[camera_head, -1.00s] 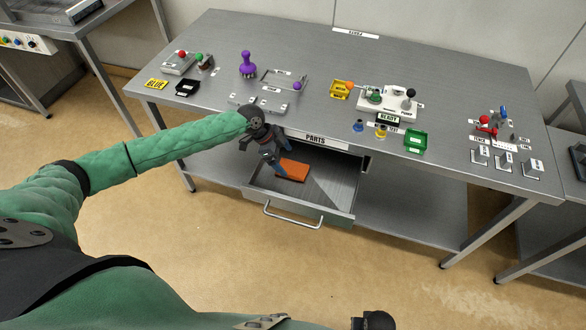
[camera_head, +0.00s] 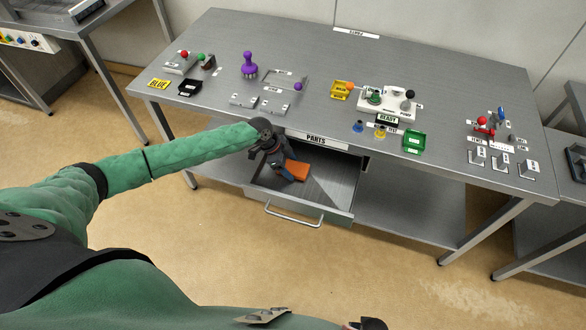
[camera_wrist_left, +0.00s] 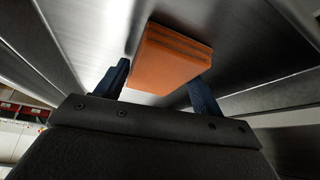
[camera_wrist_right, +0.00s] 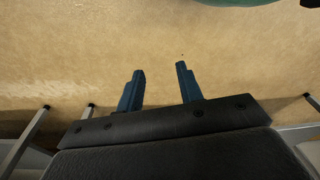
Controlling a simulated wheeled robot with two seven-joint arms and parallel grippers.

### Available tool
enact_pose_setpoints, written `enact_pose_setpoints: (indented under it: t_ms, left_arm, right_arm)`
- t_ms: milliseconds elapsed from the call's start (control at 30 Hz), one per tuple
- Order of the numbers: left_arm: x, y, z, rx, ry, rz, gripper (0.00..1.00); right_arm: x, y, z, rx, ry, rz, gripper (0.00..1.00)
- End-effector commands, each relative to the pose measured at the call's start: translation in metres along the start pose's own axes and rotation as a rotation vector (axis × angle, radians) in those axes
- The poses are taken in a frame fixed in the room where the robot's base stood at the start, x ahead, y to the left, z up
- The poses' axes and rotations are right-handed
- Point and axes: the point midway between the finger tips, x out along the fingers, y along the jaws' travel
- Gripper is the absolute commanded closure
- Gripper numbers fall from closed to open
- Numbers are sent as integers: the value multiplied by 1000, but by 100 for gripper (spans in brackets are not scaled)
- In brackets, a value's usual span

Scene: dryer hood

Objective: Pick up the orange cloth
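The orange cloth (camera_head: 296,170) lies folded on the floor of the open drawer (camera_head: 328,190) under the bench top. My left gripper (camera_head: 282,172) reaches down into the drawer at the cloth's left end. In the left wrist view the cloth (camera_wrist_left: 168,58) is a flat folded block ahead of and between the two blue fingers of the left gripper (camera_wrist_left: 162,85). The fingers are apart, and the right one is close to the cloth's edge; I cannot tell if it touches. My right gripper (camera_wrist_right: 160,88) is open and empty above the tan floor.
The drawer has a front handle (camera_head: 294,218) and side walls close around the left gripper. Open floor lies in front.

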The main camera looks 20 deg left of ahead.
Motion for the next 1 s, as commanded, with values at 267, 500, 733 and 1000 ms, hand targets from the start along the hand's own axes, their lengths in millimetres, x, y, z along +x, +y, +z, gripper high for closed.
enact_pose_setpoints:
  t_ms: [267, 500, 733, 1000]
  left_arm:
    - [0, 0, 0, 0, 0, 0, 55]
    - [-2, 0, -1, 0, 0, 0, 55]
    - [-19, 0, -10, 2, 0, -2, 55]
    - [-58, 37, -19, 3, -1, 1, 55]
  right_arm:
    - [0, 0, -1, 0, 1, 0, 64]
    - [1, 0, -1, 0, -2, 0, 64]
    - [-24, -8, -6, 5, -14, -11, 64]
    - [-82, -17, -34, 10, -18, -25, 64]
